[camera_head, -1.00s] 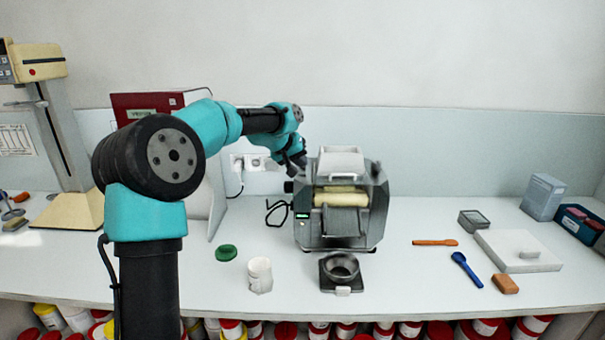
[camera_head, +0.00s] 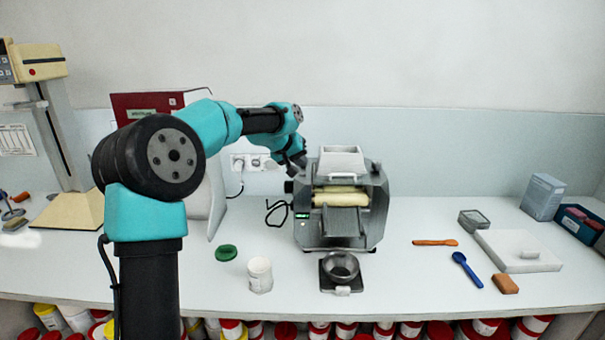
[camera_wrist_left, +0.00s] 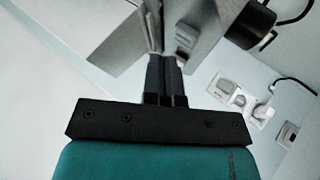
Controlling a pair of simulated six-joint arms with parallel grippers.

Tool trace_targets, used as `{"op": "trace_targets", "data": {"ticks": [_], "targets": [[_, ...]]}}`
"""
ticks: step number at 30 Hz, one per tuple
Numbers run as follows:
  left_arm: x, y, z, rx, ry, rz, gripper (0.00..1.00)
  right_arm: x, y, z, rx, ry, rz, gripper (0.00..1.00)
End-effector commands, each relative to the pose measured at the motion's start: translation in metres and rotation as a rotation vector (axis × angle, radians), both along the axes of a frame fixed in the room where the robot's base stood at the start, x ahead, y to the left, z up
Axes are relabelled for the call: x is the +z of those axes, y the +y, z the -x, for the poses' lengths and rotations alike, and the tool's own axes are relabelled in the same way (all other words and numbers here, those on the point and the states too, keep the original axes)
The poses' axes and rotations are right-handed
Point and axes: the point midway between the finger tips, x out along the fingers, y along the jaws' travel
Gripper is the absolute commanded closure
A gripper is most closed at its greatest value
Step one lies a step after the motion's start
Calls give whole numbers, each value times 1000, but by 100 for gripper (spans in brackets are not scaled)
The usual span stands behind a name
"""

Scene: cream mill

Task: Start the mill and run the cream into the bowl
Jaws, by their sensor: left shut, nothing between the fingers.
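The grey mill (camera_head: 374,205) stands mid-bench with a white hopper (camera_head: 341,161) on top. Pale cream-coloured rollers (camera_head: 342,198) lie below the hopper, a grey apron (camera_head: 344,221) slopes down in front, and a small green display is lit at left. The dark bowl (camera_head: 340,266) sits on a black base in front of the mill. My left gripper (camera_head: 299,166) is at the mill's upper left side. In the left wrist view my left gripper (camera_wrist_left: 164,58) is shut and empty, tips close to the mill's grey side and a small grey switch-like block (camera_wrist_left: 186,36); contact is unclear. My right gripper is out of view.
A white jar (camera_head: 260,274) and green lid (camera_head: 226,252) stand left of the bowl. An orange spatula (camera_head: 435,242), a blue spoon (camera_head: 467,269) and a white slab (camera_head: 500,254) lie at right. Wall sockets (camera_wrist_left: 232,92) and a cable are behind the mill's left side.

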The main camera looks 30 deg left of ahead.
Motion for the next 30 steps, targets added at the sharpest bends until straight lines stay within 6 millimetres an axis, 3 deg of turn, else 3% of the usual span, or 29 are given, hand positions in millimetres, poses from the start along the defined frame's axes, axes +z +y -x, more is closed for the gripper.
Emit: {"op": "trace_targets", "data": {"ticks": [30], "targets": [[-9,0,0,0,0,0,100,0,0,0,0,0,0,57]]}}
